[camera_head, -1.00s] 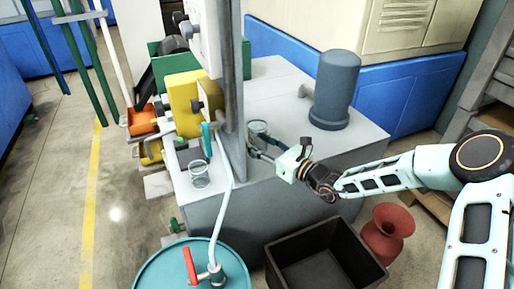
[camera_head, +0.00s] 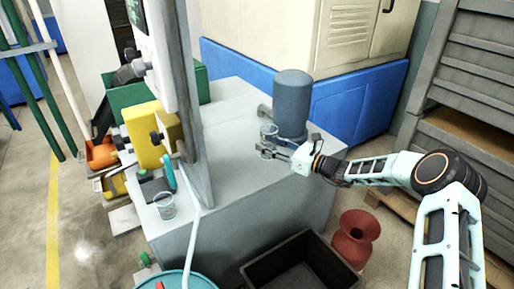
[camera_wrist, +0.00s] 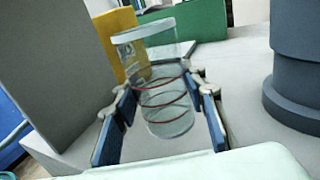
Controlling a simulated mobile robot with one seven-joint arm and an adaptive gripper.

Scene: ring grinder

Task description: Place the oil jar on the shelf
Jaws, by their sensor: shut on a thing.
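A clear glass jar (camera_head: 268,137) is held in my gripper (camera_head: 267,151) over the grey machine top, just left of and in front of the grey cylinder. In the wrist view the jar (camera_wrist: 165,100) stands nearly upright, slightly tilted, between the two fingers of the gripper (camera_wrist: 165,97), with red rings around its middle. A gap under the jar cannot be judged. A second clear jar (camera_head: 165,207) stands at the machine's near left corner. A grey rack with shelf levels (camera_head: 470,75) stands at the right; whether it is the task's shelf is unclear.
The grey cylinder (camera_head: 291,103) stands close beside the held jar, and also shows in the wrist view (camera_wrist: 295,70). A tall grey post (camera_head: 195,100) rises left. A black bin (camera_head: 300,270) and red vase (camera_head: 354,238) stand on the floor. The machine top (camera_head: 235,160) has free room.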

